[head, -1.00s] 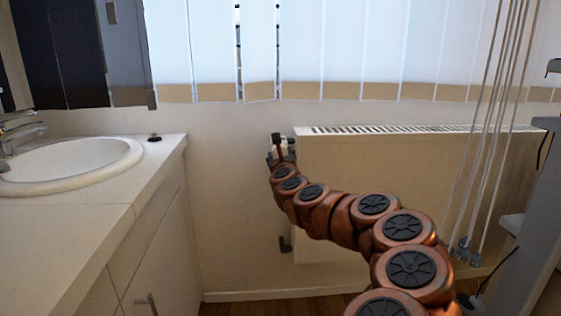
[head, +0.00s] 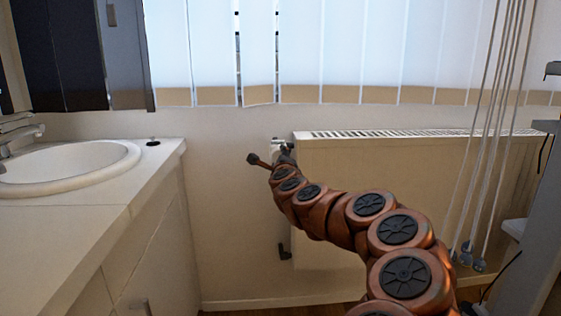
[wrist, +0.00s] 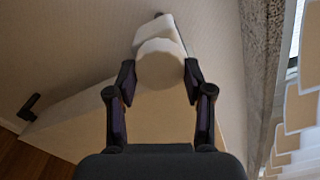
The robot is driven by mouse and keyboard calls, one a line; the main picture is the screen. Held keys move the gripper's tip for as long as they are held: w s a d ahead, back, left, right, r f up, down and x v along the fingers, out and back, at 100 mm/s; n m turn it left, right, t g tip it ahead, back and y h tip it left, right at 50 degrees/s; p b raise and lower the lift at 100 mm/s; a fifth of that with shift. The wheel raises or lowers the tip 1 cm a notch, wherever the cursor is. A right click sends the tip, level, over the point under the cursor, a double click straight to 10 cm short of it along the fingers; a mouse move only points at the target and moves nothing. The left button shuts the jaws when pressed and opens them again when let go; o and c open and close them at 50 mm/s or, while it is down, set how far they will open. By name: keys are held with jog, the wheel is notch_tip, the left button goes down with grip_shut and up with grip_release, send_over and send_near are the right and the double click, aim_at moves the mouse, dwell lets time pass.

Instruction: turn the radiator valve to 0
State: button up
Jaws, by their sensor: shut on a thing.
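The white radiator valve (wrist: 160,66) sits between the two dark fingers of my gripper (wrist: 161,80) in the wrist view. The fingers press on its sides and my gripper is shut on it. In the head view the valve (head: 278,146) shows only partly at the radiator's upper left corner. My gripper (head: 283,157) hides much of it there. No number or mark is readable on the valve. The cream radiator (head: 400,165) hangs on the wall below the window.
A counter (head: 85,215) with a white sink (head: 70,167) stands at the left. Blinds (head: 350,50) hang above the radiator, and cords (head: 488,140) hang before its right part. A dark fitting (head: 285,251) is low on the radiator's left. Floor shows between counter and radiator.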

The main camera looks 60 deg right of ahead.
jog(key=shift+n+b, duration=0.45)
jog(key=shift+n, duration=7.85)
jog(key=shift+r, duration=0.1)
jog(key=o, duration=1.2)
jog(key=shift+c, duration=0.2)
